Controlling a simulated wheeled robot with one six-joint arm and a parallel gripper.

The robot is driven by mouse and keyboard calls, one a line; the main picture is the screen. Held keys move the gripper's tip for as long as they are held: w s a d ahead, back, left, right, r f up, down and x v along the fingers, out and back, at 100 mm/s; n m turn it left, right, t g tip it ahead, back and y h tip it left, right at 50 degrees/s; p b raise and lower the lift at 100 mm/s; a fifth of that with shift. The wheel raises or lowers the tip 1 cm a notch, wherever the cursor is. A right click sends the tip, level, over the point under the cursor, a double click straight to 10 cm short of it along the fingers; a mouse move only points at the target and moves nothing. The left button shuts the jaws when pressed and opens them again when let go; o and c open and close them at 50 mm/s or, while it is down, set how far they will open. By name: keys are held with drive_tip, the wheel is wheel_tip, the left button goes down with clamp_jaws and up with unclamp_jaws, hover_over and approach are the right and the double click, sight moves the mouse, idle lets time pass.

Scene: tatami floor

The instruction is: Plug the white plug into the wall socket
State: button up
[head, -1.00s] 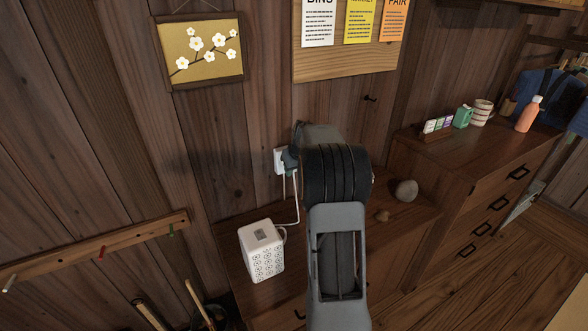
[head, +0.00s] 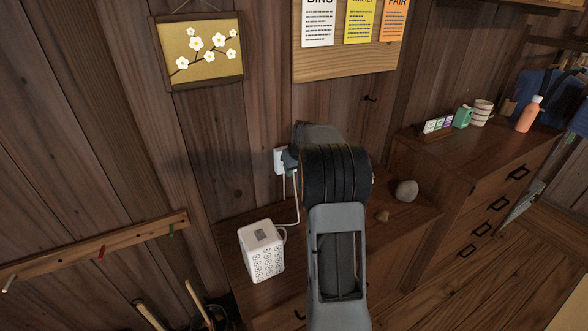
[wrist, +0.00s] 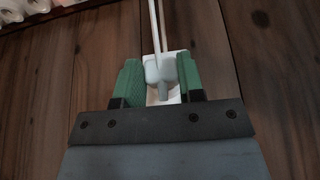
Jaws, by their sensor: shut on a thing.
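The white wall socket (head: 279,161) is on the plank wall, left of my arm in the head view. My gripper (wrist: 162,82) has its green-padded fingers closed on both sides of the white plug (wrist: 160,69), in the wrist view. The plug is right in front of the socket plate (wrist: 180,53), which shows around it. I cannot tell whether the plug touches the plate or its pins are in. A white cord (head: 297,203) hangs from the plug toward a white patterned lamp-like box (head: 262,253). My arm hides the plug and most of the gripper in the head view.
The box stands on a low wooden cabinet (head: 405,222) with two stones (head: 406,190) to the right. A peg rail (head: 95,252) is at the left. The wall around the socket is clear.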

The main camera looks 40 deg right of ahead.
drive_tip(key=shift+w+r, duration=0.1)
drive_tip(key=shift+w, duration=0.3)
drive_tip(key=o, duration=1)
drive_tip(key=v, duration=1.3)
drive_tip(key=shift+r, duration=0.3)
